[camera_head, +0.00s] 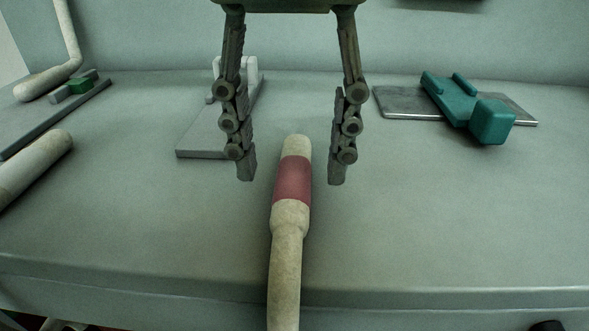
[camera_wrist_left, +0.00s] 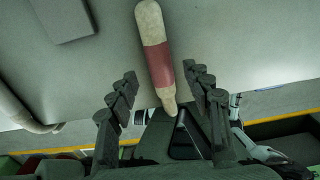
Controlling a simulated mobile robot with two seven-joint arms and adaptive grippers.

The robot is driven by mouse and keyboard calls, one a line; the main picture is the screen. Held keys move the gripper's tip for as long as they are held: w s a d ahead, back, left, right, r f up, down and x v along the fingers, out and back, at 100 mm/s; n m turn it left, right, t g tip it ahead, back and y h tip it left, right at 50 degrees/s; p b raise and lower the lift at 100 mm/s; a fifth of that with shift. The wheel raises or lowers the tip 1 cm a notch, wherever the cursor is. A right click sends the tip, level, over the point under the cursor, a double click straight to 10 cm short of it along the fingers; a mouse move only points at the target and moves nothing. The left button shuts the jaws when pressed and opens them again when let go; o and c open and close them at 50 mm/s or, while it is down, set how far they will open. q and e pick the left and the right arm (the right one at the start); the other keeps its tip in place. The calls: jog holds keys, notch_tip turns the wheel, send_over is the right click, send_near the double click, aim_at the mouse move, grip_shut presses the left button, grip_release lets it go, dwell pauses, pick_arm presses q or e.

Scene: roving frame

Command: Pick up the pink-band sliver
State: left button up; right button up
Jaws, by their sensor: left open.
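The pink-band sliver (camera_head: 291,182) is a cream rod with a dusty pink band near its far end. In the head view it lies on the grey-green bench, runs toward me over the front edge and leaves the frame at the bottom. My left gripper (camera_head: 293,176) reaches down from the top, open, with one finger on each side of the sliver's banded part and gaps on both sides. In the left wrist view the sliver (camera_wrist_left: 157,62) shows between the open fingers (camera_wrist_left: 159,75), touching neither. My right gripper is not in view.
A grey plate with a pale bracket (camera_head: 205,140) stands behind the left finger. A teal block piece (camera_head: 470,104) rests on a metal plate (camera_head: 395,102) at right. Another pale rod (camera_head: 35,165) and a small green block (camera_head: 78,87) are at left. The right front bench is clear.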

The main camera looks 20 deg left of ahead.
aim_at(294, 180)
pick_arm(q)
jog(key=shift+f, duration=1.25)
jog(key=c, duration=1.1)
jog(key=shift+c, duration=0.2)
jog(key=shift+w+r, duration=0.1)
jog(key=shift+r, duration=0.1)
